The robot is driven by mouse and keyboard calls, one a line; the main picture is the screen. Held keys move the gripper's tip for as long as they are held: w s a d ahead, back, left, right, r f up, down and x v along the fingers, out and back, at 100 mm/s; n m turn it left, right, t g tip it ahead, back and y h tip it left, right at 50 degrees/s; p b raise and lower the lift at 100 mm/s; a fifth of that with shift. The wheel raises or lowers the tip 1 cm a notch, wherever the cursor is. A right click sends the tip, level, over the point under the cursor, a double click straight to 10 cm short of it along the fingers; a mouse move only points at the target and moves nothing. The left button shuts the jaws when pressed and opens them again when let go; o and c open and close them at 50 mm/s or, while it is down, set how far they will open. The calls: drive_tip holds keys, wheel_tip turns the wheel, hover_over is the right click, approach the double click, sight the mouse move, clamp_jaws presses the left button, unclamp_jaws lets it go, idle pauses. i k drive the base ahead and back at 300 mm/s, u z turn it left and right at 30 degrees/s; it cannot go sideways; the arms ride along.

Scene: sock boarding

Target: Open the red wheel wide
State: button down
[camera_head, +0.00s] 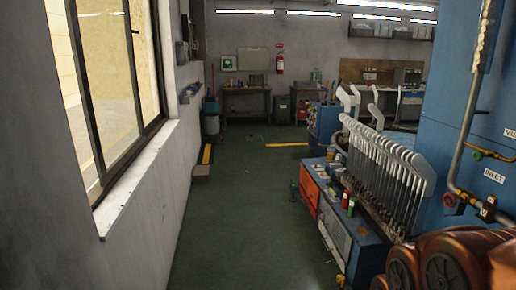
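A small red wheel (449,200) sits low on the pipework at the right, on the front of the blue cabinet (435,130). It is beside a brass fitting (488,208) and below and left of the "INLET" label (494,176). It is too small here to tell how far it is turned. My gripper is not in view.
A rack of grey sock boards (385,165) stands on a blue and orange machine (350,235), left of the cabinet. Bottles, one red (346,199), stand along its edge. The green aisle floor (235,220) is clear between the machine and the window wall (150,200).

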sight(453, 199)
drive_tip(key=z, duration=0.05)
drive_tip(key=k, duration=0.45)
drive_tip(key=u, duration=0.4)
drive_tip(key=i, duration=1.25)
drive_tip(key=z, duration=0.2)
